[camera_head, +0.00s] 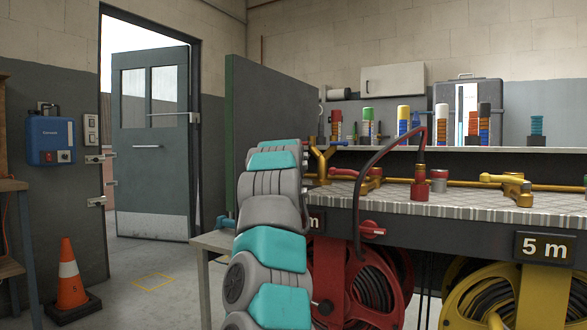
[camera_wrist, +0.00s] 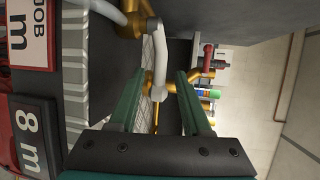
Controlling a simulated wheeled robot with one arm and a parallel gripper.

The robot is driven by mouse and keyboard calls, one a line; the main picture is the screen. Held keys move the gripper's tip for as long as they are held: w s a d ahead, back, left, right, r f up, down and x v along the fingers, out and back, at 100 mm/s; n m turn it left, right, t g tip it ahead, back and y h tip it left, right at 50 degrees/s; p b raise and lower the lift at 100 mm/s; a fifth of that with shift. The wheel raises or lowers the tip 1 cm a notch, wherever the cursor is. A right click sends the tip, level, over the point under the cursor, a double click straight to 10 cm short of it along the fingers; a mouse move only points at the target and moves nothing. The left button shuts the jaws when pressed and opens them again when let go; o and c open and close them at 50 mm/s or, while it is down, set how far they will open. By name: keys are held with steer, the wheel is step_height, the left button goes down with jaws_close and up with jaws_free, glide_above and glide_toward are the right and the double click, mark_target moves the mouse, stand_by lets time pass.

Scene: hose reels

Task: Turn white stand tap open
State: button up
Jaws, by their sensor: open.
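A white tap lever (camera_wrist: 158,58) on a brass body (camera_wrist: 142,18) shows in the wrist view. Its lower end appears in the gap between the two green fingers of my gripper (camera_wrist: 161,74). The gripper is open, with space on both sides of the lever. I cannot tell how deep the lever sits between the fingers. In the head view my teal and grey arm hides the gripper and the white tap.
A counter (camera_head: 460,205) carries brass pipes and red-handled taps (camera_head: 355,175). A red hose reel (camera_head: 330,280) and a yellow one (camera_head: 470,290) hang below. An "8 m" sign (camera_wrist: 30,140) is beside the gripper. An orange cone (camera_head: 69,275) stands left; open floor lies before the door.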

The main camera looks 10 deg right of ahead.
steer(key=shift+w+d+f, duration=0.1)
steer(key=shift+w+f, duration=0.05)
steer(key=shift+w, duration=0.2)
steer(key=shift+c, duration=0.2)
jaws_close()
stand_by(1.1)
